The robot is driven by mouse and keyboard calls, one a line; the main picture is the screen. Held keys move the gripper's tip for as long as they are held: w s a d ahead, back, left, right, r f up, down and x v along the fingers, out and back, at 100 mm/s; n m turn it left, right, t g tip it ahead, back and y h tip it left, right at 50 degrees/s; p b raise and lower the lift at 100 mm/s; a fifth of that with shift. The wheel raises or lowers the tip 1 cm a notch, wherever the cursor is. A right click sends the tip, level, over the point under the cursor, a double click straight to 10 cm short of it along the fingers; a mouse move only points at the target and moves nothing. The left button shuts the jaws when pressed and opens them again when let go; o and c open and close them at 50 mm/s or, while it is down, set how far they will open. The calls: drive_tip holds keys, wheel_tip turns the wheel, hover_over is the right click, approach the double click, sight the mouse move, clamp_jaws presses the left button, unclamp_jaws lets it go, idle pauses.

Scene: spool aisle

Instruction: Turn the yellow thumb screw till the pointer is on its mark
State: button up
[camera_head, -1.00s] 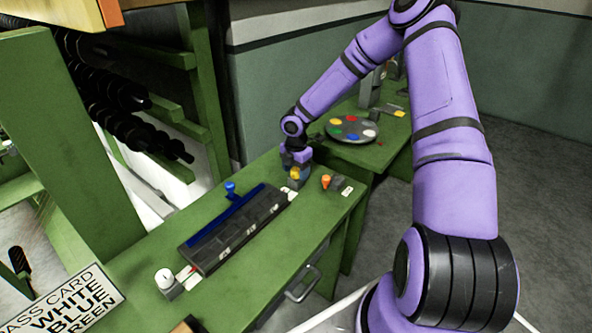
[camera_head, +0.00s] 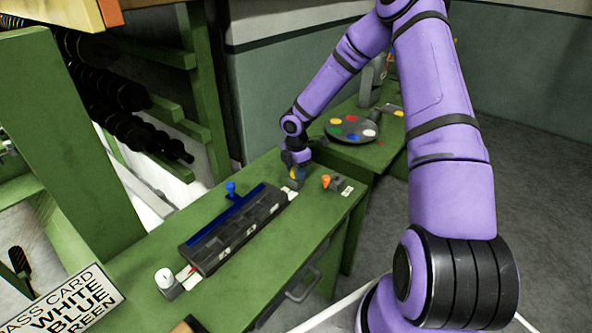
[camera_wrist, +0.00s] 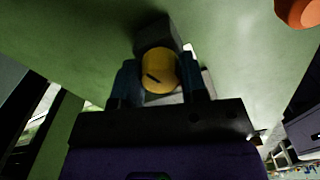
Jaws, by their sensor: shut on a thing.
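The yellow thumb screw (camera_wrist: 158,72) shows in the wrist view as a round yellow head with a dark line across it, set on a dark grey block (camera_wrist: 155,35). My gripper (camera_wrist: 160,80) has one finger on each side of the head and is shut on it. In the head view my gripper (camera_head: 294,172) is over the far end of the green bench, and only a small bit of yellow shows there. A white label lies beside the block, partly hidden. I cannot make out a pointer or its mark.
An orange-topped knob (camera_head: 326,181) on a grey block stands just right of my gripper. A long dark tray (camera_head: 235,230) with a blue bar and blue knob (camera_head: 230,187) lies to the left. A white knob (camera_head: 164,277) stands nearer. A colour disc (camera_head: 351,130) sits behind.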

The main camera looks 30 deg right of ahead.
drive_tip(key=m, duration=0.5)
drive_tip(key=shift+m, duration=0.3)
drive_tip(key=m, duration=1)
drive_tip(key=shift+m, duration=2.6)
drive_tip(key=o, duration=0.9)
